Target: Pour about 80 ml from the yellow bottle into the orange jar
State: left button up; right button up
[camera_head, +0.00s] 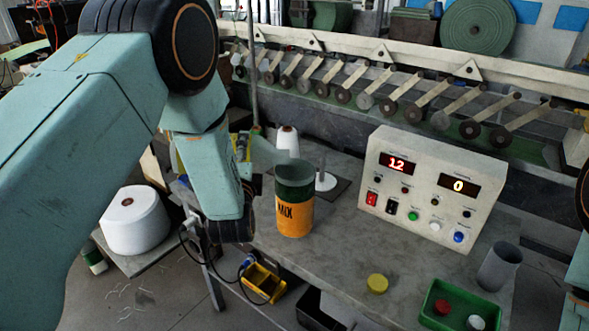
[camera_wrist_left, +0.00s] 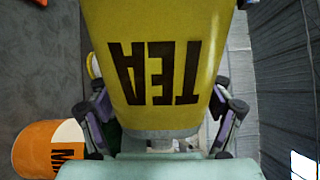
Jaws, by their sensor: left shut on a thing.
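The yellow bottle (camera_wrist_left: 165,35), lettered TEA, fills the middle of the left wrist view, with its lettering upside down there. My left gripper (camera_wrist_left: 162,108) is shut on it, one finger on each side. The orange jar (camera_head: 293,217), lettered MIX, stands upright on the grey table, with a dark green upper part. It also shows at the lower left of the left wrist view (camera_wrist_left: 35,150), apart from the bottle. My right gripper is not in view.
A control box (camera_head: 430,190) with displays reading 12 and 0 stands right of the jar. A yellow cap (camera_head: 377,284), a grey cup (camera_head: 499,266) and a green tray (camera_head: 430,297) are nearer the front. A white cone (camera_head: 288,142) stands behind the jar. Bare table lies between jar and box.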

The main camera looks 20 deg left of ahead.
pick_arm(q)
jog(key=shift+w+d, duration=0.1)
jog(key=shift+w, duration=0.1)
jog(key=shift+s+d+r+m+p, duration=0.15)
jog(key=shift+s+r+m+p, duration=0.1)
jog(key=shift+m+p, duration=0.15)
jog(key=shift+w, duration=0.2)
jog(key=shift+r+m, duration=0.1)
jog(key=shift+m, duration=0.2)
jog(key=shift+d+r+p, duration=0.15)
jog(key=shift+r+p, duration=0.15)
jog(key=shift+p, duration=0.15)
jog(key=shift+a+f, duration=0.15)
jog(key=shift+a, duration=0.15)
jog(key=shift+m, duration=0.3)
